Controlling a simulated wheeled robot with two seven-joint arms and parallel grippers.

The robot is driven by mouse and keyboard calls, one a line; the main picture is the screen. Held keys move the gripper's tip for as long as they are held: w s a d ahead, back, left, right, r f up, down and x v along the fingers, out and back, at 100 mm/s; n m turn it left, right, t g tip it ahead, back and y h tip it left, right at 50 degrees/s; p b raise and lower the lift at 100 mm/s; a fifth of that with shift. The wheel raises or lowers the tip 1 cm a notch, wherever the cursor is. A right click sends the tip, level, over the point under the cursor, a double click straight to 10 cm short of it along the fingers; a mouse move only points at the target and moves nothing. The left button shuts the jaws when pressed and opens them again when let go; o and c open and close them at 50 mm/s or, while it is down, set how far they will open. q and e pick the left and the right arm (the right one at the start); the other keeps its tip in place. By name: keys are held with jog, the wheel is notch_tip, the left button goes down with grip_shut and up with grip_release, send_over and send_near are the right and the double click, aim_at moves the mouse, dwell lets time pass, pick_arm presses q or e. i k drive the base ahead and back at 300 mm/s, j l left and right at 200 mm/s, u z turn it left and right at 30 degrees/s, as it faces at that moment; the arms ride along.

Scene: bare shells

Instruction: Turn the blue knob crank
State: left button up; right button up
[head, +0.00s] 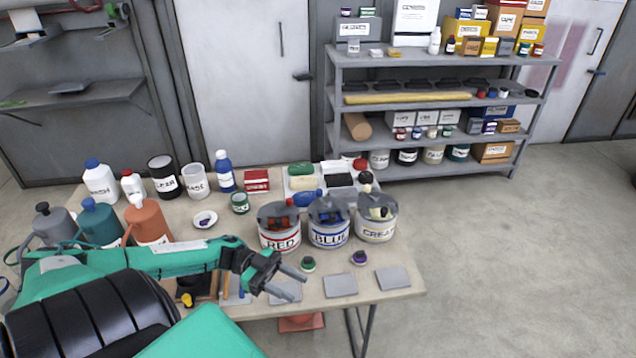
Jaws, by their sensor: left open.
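Three labelled pots stand side by side on the table: a RED pot (280,239), a BLUE pot (329,232) and a CREAM pot (376,226). Each has a grey part-cover on top with small fittings. The BLUE pot shows a small dark blue piece on top, too small to tell whether it is the crank's knob. My left gripper (293,284) is open and empty, in front of the RED pot and lower left of the BLUE pot. It appears apart from the pots. My right gripper is out of view.
Small green and purple pieces (359,258) and grey tiles (340,286) lie along the table's front edge. Watering cans (99,222), bottles (224,172) and a small bowl (205,219) stand to the left. A stocked shelf (440,100) stands behind. Floor on the right is clear.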

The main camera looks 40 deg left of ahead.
aim_at(319, 193)
jog(key=i+j, duration=0.3)
jog(key=j, duration=0.15)
jog(key=i+j, duration=0.3)
jog(key=j, duration=0.2)
jog(key=i+j, duration=0.3)
jog(key=j, duration=0.15)
jog(key=i+j, duration=0.3)
jog(key=j, duration=0.15)
